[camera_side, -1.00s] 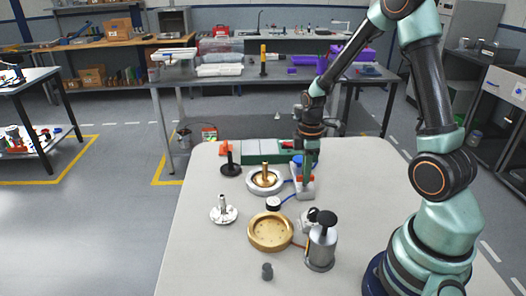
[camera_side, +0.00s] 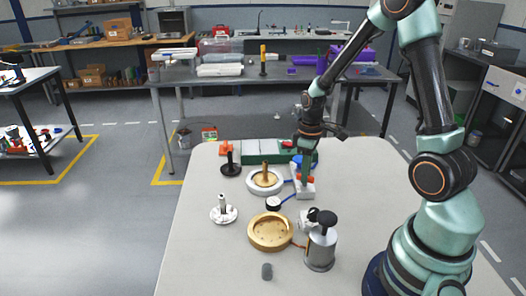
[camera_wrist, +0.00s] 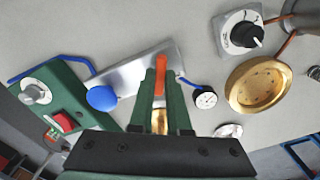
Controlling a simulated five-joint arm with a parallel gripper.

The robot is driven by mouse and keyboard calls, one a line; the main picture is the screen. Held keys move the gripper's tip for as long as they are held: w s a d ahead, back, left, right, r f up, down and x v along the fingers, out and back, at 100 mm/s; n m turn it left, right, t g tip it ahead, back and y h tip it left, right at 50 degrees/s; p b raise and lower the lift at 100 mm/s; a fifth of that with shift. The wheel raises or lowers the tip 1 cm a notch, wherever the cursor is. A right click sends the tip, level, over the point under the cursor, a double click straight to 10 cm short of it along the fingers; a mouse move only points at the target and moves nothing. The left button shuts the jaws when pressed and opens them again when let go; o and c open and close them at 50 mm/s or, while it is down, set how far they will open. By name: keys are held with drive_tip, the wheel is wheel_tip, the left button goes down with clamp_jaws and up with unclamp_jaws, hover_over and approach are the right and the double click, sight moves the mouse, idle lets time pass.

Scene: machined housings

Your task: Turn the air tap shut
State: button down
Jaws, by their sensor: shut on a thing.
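The air tap's orange lever (camera_wrist: 160,72) stands between my gripper's green fingers in the wrist view, with a brass part (camera_wrist: 159,122) showing below it. My gripper (camera_wrist: 160,80) is shut on the lever. The tap sits on a grey metal block (camera_wrist: 133,75) with a blue round knob (camera_wrist: 102,98) at its other end. In the side view my gripper (camera_side: 304,178) reaches down onto the block (camera_side: 305,194), and orange (camera_side: 311,179) shows just right of the fingers. The exact angle of the lever is partly hidden by the fingers.
A small gauge (camera_wrist: 205,97) on a blue hose lies beside the block. A brass disc (camera_side: 270,231), a white box with a black knob (camera_wrist: 243,33) and a metal canister (camera_side: 321,250) stand nearer. A green box (camera_side: 265,152) stands behind.

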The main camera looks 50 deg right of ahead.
drive_tip(key=m, duration=1.2)
drive_tip(key=shift+r, duration=0.1)
idle(0.4)
drive_tip(key=c, duration=0.9)
unclamp_jaws()
wheel_tip(320, 180, up, 12)
